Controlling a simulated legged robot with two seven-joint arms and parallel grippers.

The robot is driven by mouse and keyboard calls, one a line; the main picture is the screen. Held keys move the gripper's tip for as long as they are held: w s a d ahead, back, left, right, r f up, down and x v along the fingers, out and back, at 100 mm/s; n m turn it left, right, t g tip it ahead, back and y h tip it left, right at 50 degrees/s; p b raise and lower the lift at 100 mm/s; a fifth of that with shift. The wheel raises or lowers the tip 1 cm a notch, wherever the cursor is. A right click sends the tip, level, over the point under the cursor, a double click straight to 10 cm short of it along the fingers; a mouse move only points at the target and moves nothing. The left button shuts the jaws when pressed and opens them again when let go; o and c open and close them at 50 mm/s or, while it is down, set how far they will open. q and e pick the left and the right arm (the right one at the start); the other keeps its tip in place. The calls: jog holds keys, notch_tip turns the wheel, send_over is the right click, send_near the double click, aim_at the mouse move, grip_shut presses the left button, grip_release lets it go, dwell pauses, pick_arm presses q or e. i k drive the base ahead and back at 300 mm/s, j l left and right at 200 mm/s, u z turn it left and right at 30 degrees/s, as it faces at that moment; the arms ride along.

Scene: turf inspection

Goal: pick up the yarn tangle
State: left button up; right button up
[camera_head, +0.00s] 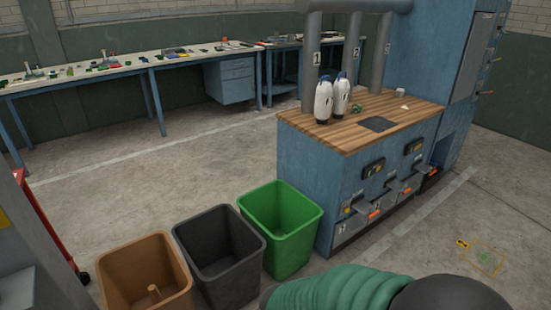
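A small green clump (357,108) lies on the wooden top of the blue cabinet, just right of two white upright objects. It may be the yarn tangle, but it is too small to be sure. Another faint green patch (484,258) lies on the floor at the right, inside a thin yellow outline; I cannot tell what it is. Neither of my grippers is in view.
The blue cabinet's wooden top (400,113) carries a dark plate (378,124) and two white objects (323,101). Brown (112,268), black (190,232) and green (301,243) bins stand before it. Floor behind is clear.

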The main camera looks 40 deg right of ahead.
aim_at(357, 108)
jog(key=z, duration=1.7)
